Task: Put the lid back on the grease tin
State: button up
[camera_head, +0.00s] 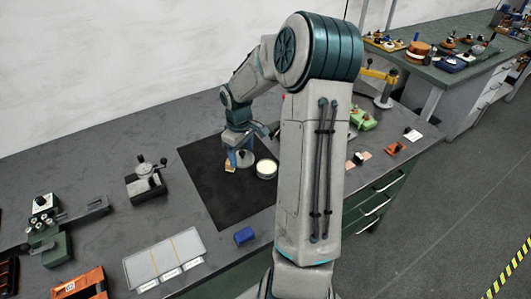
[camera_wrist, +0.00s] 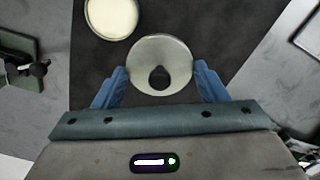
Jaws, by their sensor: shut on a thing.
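The open grease tin (camera_head: 266,169) stands on the dark mat, its round top showing pale cream grease. It also shows at the upper left of the wrist view (camera_wrist: 111,17). The lid (camera_wrist: 160,50) is a pale grey disc with a dark teardrop-shaped mark near its near edge. My gripper (camera_wrist: 161,76) has its blue fingers on either side of the lid and is shut on it. In the head view my gripper (camera_head: 240,157) is just left of the tin, over the mat, and the lid is partly hidden there. The lid and tin are apart.
The dark mat (camera_head: 205,183) lies on the grey bench. A metal fixture (camera_head: 147,182) stands to the left, a divided pale tray (camera_head: 165,260) and blue block (camera_head: 245,235) in front. My arm hides some of the bench's right side.

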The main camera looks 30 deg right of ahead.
jog(key=d+f+b, duration=0.1)
jog(key=d+b, duration=0.1)
jog(key=s+d+f+n+b, duration=0.1)
jog(key=d+b, duration=0.1)
jog(key=d, duration=0.1)
jog(key=s+d+f+n+b, duration=0.1)
jog(key=d+b, duration=0.1)
jog(key=shift+s+d+b, duration=0.2)
jog(key=shift+d+b, duration=0.05)
jog(key=shift+b, duration=0.05)
jog(key=shift+f+b, duration=0.5)
jog(key=shift+f, duration=0.55)
jog(key=shift+r+p, duration=0.1)
jog(key=shift+p, duration=0.3)
dwell(0.5)
jog(key=shift+f, duration=0.25)
dwell(1.3)
jog(key=o, duration=1.2)
jog(key=shift+p, duration=0.3)
